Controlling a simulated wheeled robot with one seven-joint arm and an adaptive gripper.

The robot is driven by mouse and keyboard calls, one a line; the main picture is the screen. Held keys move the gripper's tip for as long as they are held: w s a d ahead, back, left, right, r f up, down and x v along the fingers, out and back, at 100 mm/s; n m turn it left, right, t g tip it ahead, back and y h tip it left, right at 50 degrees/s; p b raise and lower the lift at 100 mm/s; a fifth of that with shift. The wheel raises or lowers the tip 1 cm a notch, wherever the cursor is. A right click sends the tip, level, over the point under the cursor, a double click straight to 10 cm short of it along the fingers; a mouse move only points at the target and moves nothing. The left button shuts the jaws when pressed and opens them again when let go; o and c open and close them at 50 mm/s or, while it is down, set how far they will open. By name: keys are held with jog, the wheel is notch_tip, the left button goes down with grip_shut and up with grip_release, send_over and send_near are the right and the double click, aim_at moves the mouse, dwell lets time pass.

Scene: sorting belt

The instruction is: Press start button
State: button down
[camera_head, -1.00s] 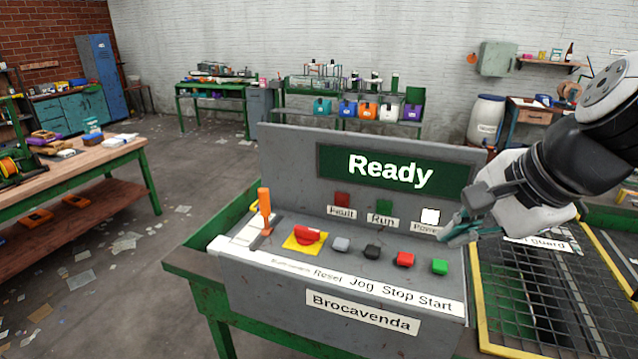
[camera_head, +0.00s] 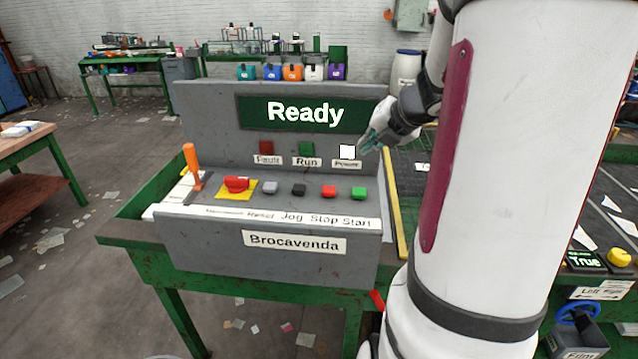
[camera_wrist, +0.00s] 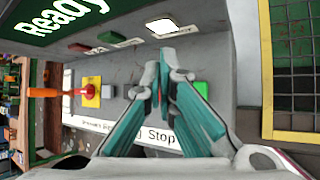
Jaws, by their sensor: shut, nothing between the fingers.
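The green start button (camera_head: 358,193) is at the right end of the button row on the grey control panel (camera_head: 200,225), above the "Start" label. In the wrist view the green button (camera_wrist: 201,89) shows just right of my fingers. My gripper (camera_head: 368,146) is shut and empty, in front of the panel near the lit white Power lamp (camera_head: 347,152), above and apart from the start button. In the wrist view my teal fingertips (camera_wrist: 166,60) hide most of the red stop button; that button (camera_head: 329,192) shows clearly in the head view. The screen (camera_head: 305,113) reads "Ready".
Black (camera_head: 298,190) and grey (camera_head: 269,188) buttons, a red knob on a yellow plate (camera_head: 237,185) and an orange-handled lever (camera_head: 192,165) stand left of the stop button. A yellow-edged mesh guard (camera_wrist: 291,75) lies right of the panel.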

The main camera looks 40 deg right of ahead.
dwell(0.3)
jog(key=b, duration=0.7)
send_over(362, 190)
notch_tip(362, 190, down, 7)
jog(key=shift+w+f, duration=0.1)
jog(key=shift+f+b, duration=0.55)
jog(key=shift+f, duration=0.3)
jog(key=shift+f, duration=0.1)
dwell(0.5)
jog(key=shift+f, duration=0.3)
jog(key=shift+f+b, duration=0.55)
dwell(0.7)
jog(key=shift+r, duration=0.15)
jog(key=shift+r+p, duration=0.85)
jog(key=shift+p, duration=0.15)
